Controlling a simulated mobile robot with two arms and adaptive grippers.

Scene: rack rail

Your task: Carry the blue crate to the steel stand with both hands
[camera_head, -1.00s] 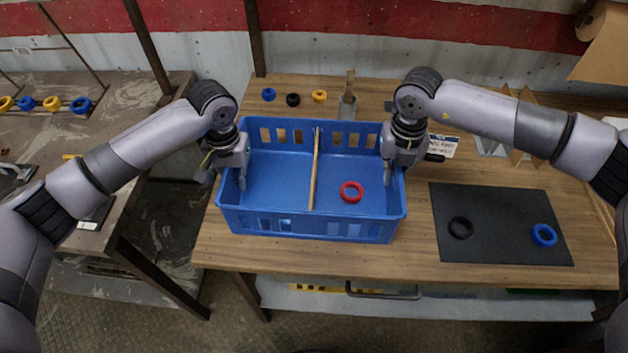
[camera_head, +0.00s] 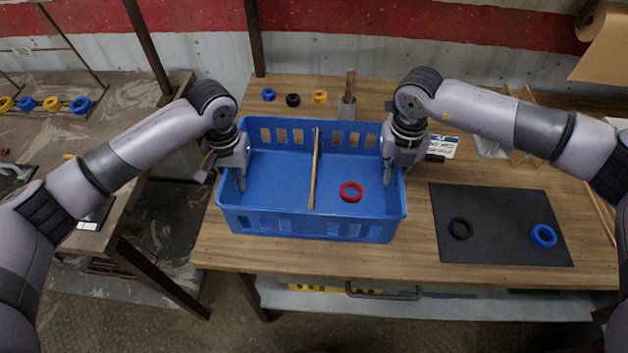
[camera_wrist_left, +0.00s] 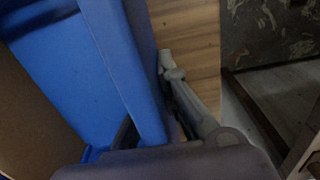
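The blue crate (camera_head: 310,228) stands on the wooden table, with a thin wooden divider (camera_head: 315,170) and a red ring (camera_head: 351,191) inside. My left gripper (camera_head: 238,178) straddles the crate's left wall, one finger inside. In the left wrist view the crate wall (camera_wrist_left: 135,75) lies between the fingers, and the outer finger (camera_wrist_left: 187,95) touches or nearly touches it. My right gripper (camera_head: 393,176) straddles the right wall the same way; its outer finger is mostly hidden. Both look shut on the walls. A grey, worn metal-looking stand (camera_head: 120,95) is at the left.
The wooden table (camera_head: 225,255) has small rings (camera_head: 293,100) and a grey holder (camera_head: 348,108) behind the crate. A black mat (camera_head: 500,245) with two rings lies right. Rings on a rod (camera_head: 52,103) and a dark upright post (camera_head: 148,45) are by the stand. A gap separates stand and table.

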